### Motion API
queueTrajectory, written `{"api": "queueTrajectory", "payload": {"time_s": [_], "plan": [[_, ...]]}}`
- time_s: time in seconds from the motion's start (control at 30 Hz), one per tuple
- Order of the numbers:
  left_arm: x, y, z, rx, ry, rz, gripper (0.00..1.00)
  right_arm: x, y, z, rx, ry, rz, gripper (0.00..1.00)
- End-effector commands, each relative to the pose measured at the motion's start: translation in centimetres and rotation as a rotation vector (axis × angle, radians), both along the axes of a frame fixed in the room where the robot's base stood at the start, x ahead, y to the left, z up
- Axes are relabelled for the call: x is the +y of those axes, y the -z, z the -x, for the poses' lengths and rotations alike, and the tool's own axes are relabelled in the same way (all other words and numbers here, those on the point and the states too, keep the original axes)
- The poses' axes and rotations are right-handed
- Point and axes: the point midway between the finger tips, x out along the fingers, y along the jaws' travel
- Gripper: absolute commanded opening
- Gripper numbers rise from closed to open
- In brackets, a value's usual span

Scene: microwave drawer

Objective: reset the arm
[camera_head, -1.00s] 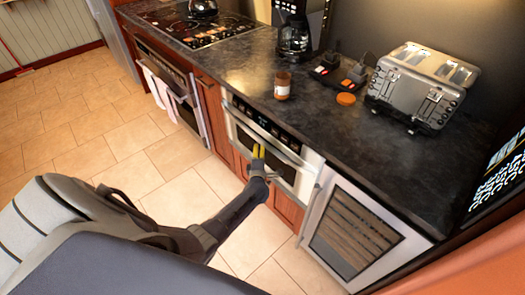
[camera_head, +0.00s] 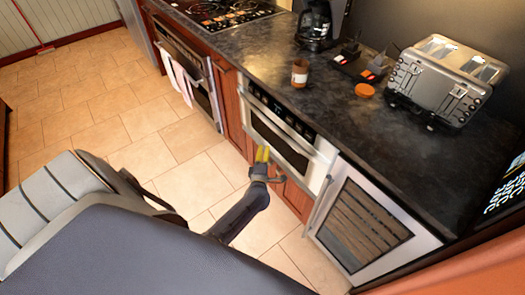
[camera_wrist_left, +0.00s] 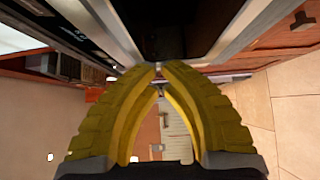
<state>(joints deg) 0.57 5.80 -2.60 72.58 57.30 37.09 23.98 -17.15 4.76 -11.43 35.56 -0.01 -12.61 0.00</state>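The microwave drawer (camera_head: 279,138) is built in under the counter, with a silver frame and dark window. Its front looks flush with the cabinets. My left gripper (camera_head: 263,154) has yellow fingers and is in front of the drawer's lower left part, seemingly apart from it. In the left wrist view the left gripper's fingertips (camera_wrist_left: 159,68) meet at the top, with an arched gap below and nothing seen between them. The silver and black appliance front is close beyond the tips in that view. My right gripper is not in view.
A wine cooler (camera_head: 365,222) stands right of the microwave, an oven (camera_head: 190,75) to the left. The dark counter (camera_head: 255,55) holds a toaster (camera_head: 440,80), a brown jar (camera_head: 300,73), an orange lid (camera_head: 364,90) and a coffee maker (camera_head: 315,25). Tiled floor (camera_head: 100,110) is open at left.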

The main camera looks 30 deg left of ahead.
Motion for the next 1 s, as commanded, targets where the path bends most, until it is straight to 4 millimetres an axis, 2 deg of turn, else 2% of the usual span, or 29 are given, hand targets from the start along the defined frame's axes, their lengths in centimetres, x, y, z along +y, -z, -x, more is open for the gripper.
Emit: {"api": "queueTrajectory", "payload": {"time_s": [0.1, 0.3, 0.53, 0.63, 0.67, 0.73, 0.83, 1.0], "plan": [[-0.8, 0.0, 1.6, 0.001, -0.001, 0.000, 0.00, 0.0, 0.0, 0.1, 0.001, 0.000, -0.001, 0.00], [-1.6, 0.0, 3.2, 0.000, 0.000, 0.000, 0.00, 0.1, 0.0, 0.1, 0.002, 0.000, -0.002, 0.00], [-2.0, 0.0, 3.7, 0.010, 0.006, -0.016, 0.00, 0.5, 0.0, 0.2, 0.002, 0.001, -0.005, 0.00], [-3.2, 0.5, 3.2, 0.064, 0.063, -0.100, 0.00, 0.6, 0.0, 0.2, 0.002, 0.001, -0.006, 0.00], [-3.8, 1.3, 3.2, 0.098, 0.094, -0.149, 0.00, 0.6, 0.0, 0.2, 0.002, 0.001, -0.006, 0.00], [-5.7, 4.1, 3.3, 0.206, 0.190, -0.287, 0.00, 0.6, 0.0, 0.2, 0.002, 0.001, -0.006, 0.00], [-8.5, 9.3, 4.8, 0.374, 0.341, -0.484, 0.00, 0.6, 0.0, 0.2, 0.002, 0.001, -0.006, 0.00], [-11.8, 18.5, 10.1, 0.624, 0.584, -0.751, 0.00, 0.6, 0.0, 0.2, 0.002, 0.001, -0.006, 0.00]]}}
